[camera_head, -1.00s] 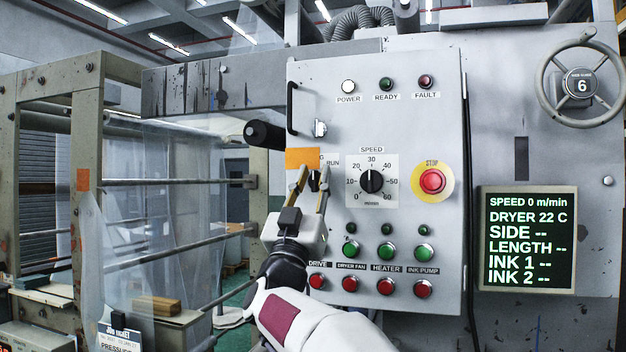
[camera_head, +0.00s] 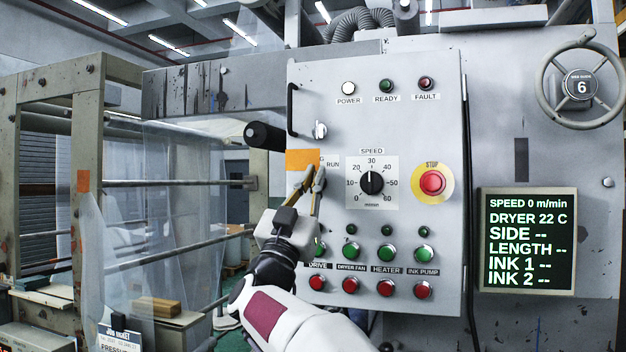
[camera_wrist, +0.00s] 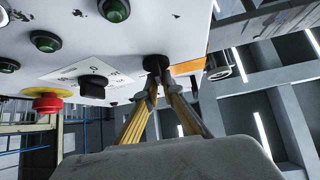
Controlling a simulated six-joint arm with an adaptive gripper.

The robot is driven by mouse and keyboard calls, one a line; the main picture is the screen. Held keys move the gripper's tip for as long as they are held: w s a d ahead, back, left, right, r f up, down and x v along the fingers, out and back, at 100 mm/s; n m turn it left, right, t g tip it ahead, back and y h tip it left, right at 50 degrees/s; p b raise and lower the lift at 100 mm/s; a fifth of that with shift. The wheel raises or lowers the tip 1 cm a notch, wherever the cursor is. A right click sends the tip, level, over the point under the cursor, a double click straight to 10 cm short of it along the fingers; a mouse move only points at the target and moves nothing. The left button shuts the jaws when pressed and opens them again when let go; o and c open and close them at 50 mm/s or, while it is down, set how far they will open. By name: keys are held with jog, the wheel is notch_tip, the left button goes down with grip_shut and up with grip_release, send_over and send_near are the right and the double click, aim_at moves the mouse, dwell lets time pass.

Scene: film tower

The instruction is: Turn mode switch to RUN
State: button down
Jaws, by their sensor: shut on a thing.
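The mode switch is a small black knob beside the RUN label (camera_head: 333,164) on the grey control panel (camera_head: 440,110). In the head view my fingers cover most of it. In the wrist view the black mode switch knob (camera_wrist: 155,64) shows between my fingertips. My gripper (camera_head: 314,177) is shut on the knob, with its two yellow-and-grey fingers meeting at it; it also shows in the wrist view (camera_wrist: 157,80). An orange tag (camera_head: 300,159) covers part of the switch's lettering. The knob's pointing direction is hidden.
The speed dial (camera_head: 372,182) sits just right of the switch, and the yellow-ringed STOP button (camera_head: 433,182) further right. Green and red push buttons lie below. A black roller end (camera_head: 264,136) juts out at the panel's left. The screen (camera_head: 527,240) reads speed 0.

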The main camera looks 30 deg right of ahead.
jog(key=m+g, duration=0.2)
jog(key=m+g+h, duration=0.1)
jog(key=m+g, duration=0.1)
jog(key=m, duration=0.1)
jog(key=f+m+g+h, duration=0.1)
jog(key=m+g, duration=0.1)
jog(key=shift+w+d+m+g, duration=0.1)
jog(key=shift+w+m+g, duration=0.2)
jog(key=shift+m+g, duration=2.3)
jog(key=shift+m, duration=0.4)
jog(key=shift+m+g, duration=0.4)
jog(key=shift+m, duration=0.2)
jog(key=c, duration=2.2)
grip_release()
jog(key=shift+s+r, duration=0.15)
jog(key=v, duration=1.2)
